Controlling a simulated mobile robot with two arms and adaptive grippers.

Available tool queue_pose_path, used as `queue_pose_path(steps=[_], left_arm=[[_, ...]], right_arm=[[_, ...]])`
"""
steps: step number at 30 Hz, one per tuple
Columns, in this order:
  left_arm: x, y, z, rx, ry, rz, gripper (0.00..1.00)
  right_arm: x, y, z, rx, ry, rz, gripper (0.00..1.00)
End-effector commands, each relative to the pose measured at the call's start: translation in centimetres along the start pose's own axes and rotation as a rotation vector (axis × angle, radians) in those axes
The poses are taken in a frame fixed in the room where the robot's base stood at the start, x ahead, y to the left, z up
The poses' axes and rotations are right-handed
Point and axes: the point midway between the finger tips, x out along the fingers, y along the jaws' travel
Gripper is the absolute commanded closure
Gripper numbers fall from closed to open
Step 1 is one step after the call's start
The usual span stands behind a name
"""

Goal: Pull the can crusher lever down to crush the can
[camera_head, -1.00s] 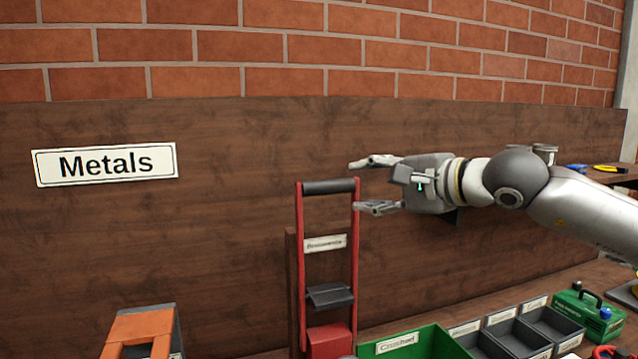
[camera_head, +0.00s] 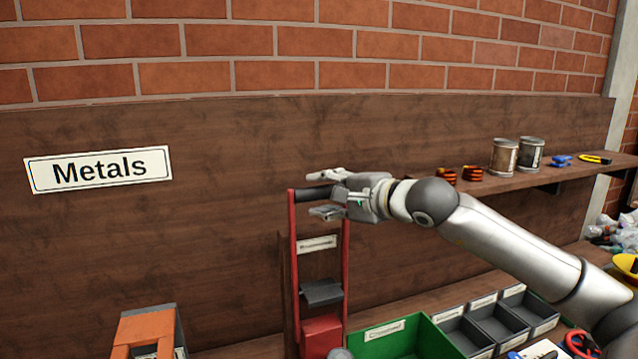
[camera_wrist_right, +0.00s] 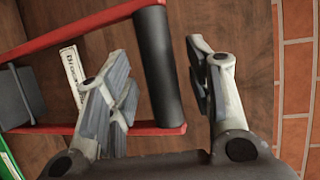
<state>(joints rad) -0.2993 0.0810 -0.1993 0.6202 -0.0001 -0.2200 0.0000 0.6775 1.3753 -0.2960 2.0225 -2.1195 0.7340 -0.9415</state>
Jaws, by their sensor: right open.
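The can crusher (camera_head: 347,275) stands against the wooden back panel, with a red frame and a black handle bar (camera_head: 312,194) across its top. The lever is up. My right gripper (camera_head: 326,193) is open around the handle bar. In the right wrist view the black bar (camera_wrist_right: 158,68) lies between the two open fingers (camera_wrist_right: 160,85), with a gap to the right finger. A dark block (camera_head: 322,292) sits lower in the frame above a red base (camera_head: 321,336). I cannot make out a can in the crusher. My left gripper is not in view.
A green bin (camera_head: 432,343) labelled "Crushed" stands right of the crusher, beside grey compartments (camera_head: 468,335). An orange and grey object (camera_head: 146,328) stands at lower left. A shelf (camera_head: 530,178) at right holds cans and small items. A "Metals" sign (camera_head: 98,169) hangs on the panel.

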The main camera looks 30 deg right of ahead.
Motion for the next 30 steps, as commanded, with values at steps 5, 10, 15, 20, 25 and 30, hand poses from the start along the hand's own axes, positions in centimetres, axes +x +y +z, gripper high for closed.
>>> queue_pose_path(steps=[5,10,15,20,25,30], left_arm=[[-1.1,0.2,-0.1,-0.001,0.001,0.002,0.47],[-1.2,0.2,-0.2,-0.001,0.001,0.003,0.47],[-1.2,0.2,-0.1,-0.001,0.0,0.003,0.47],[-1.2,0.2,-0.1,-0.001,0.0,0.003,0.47],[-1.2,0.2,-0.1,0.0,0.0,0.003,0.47],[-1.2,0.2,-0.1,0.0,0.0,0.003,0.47]], right_arm=[[1.3,-0.2,0.1,0.001,-0.002,-0.001,0.52],[1.9,0.0,0.1,-0.001,-0.001,0.0,0.52],[1.9,0.0,0.1,-0.001,0.0,0.001,0.52],[1.9,0.0,0.1,-0.001,0.0,0.001,0.61],[1.9,0.0,0.1,-0.001,-0.001,0.001,0.83],[1.9,0.1,0.1,-0.001,-0.001,0.001,1.0]])
